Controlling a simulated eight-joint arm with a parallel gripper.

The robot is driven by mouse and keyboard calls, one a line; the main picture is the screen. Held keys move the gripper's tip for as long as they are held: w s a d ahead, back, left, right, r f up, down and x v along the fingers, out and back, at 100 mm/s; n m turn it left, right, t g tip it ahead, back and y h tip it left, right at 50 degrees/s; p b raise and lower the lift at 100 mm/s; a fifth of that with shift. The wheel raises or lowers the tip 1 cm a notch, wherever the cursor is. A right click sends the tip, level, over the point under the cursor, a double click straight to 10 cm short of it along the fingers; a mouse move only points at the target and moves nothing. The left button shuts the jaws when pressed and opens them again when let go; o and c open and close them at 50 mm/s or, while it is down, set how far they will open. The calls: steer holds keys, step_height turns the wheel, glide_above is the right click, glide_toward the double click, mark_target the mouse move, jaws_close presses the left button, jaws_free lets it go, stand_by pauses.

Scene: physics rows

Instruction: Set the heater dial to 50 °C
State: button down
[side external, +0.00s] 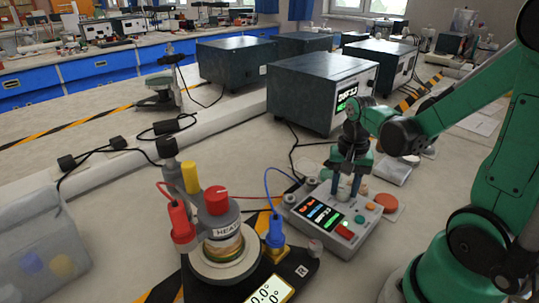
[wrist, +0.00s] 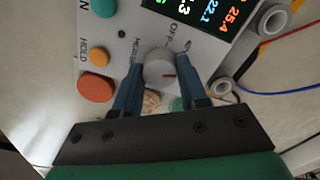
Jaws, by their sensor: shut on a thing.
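My gripper (side external: 345,194) reaches down onto the control box (side external: 322,221) in the side view. In the wrist view my gripper (wrist: 158,66) is shut on a round grey dial (wrist: 159,61), one blue finger on each side. A short red mark shows on the dial's near side, toward the lower right. Small lettering surrounds the dial; "OFF" seems to be above it, and the rest is hard to read. The lit display (wrist: 208,14) shows coloured numbers, including 25.4 and 22.1. The heater (side external: 226,247), a grey round unit with a red top, stands left of the box.
Orange (wrist: 96,87) and green (wrist: 105,8) buttons lie beside the dial. Red and blue cables run between the box and the heater. A red plug (side external: 181,222) and a blue plug (side external: 275,232) stand by the heater. Dark instrument boxes (side external: 305,90) stand behind.

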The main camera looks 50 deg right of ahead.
mark_target(344, 189)
steer(key=shift+m, duration=1.8)
steer(key=shift+c, duration=2.4)
jaws_free()
steer(key=shift+r, duration=0.1)
steer(key=shift+r, duration=2.75)
